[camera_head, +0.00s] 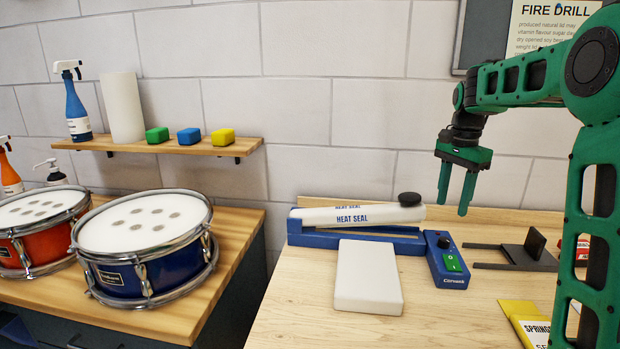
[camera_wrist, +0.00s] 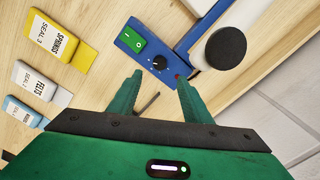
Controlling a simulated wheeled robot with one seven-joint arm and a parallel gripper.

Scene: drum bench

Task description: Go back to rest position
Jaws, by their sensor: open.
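My gripper (camera_head: 456,190) hangs from my green arm over the right-hand bench, fingers pointing down, open and empty. In the wrist view my gripper's two green fingers (camera_wrist: 158,88) stand apart with nothing between them. Below it is a blue and white heat sealer (camera_head: 355,226) with a black knob (camera_head: 409,199) at its arm's end. Its blue control box (camera_head: 447,262) has a green switch, and the box also shows in the wrist view (camera_wrist: 152,58). The fingers appear apart from the sealer.
A white block (camera_head: 368,277) lies before the sealer. A dark stand (camera_head: 524,249) is to its right. A yellow SPRINGS packet (camera_head: 524,322) lies at the front right. Blue (camera_head: 150,250) and red (camera_head: 40,228) drums stand on the left bench. A wall shelf (camera_head: 160,146) holds a spray bottle, roll and sponges.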

